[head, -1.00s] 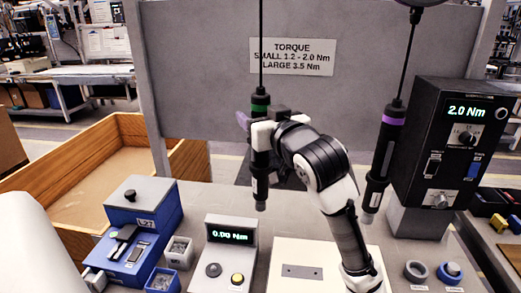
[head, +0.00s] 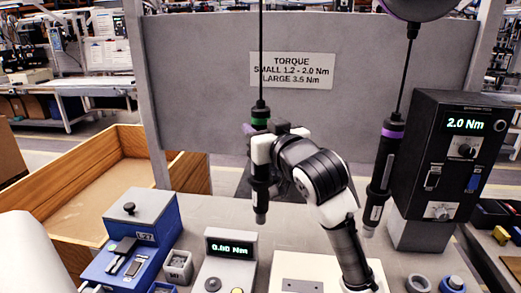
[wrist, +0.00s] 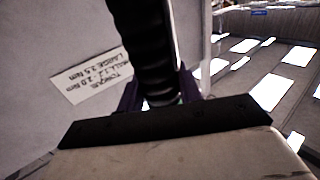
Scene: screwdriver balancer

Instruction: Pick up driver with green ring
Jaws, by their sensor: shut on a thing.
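My gripper (head: 261,150) is shut on the black body of this driver, just below the green ring. In the wrist view the driver's dark ribbed body (wrist: 145,50) stands between the purple fingers. The driver's lower end is clear of the bench. A second driver, with a purple ring (head: 392,133), hangs tilted from its own cable to the right of my arm.
A black control box (head: 428,185) reading 2.0 Nm stands at the right. A torque tester (head: 228,262) reading 0.00 Nm and a blue device (head: 140,240) are on the bench. A grey panel with a torque sign (head: 292,70) stands behind. A wooden crate (head: 60,197) is at left.

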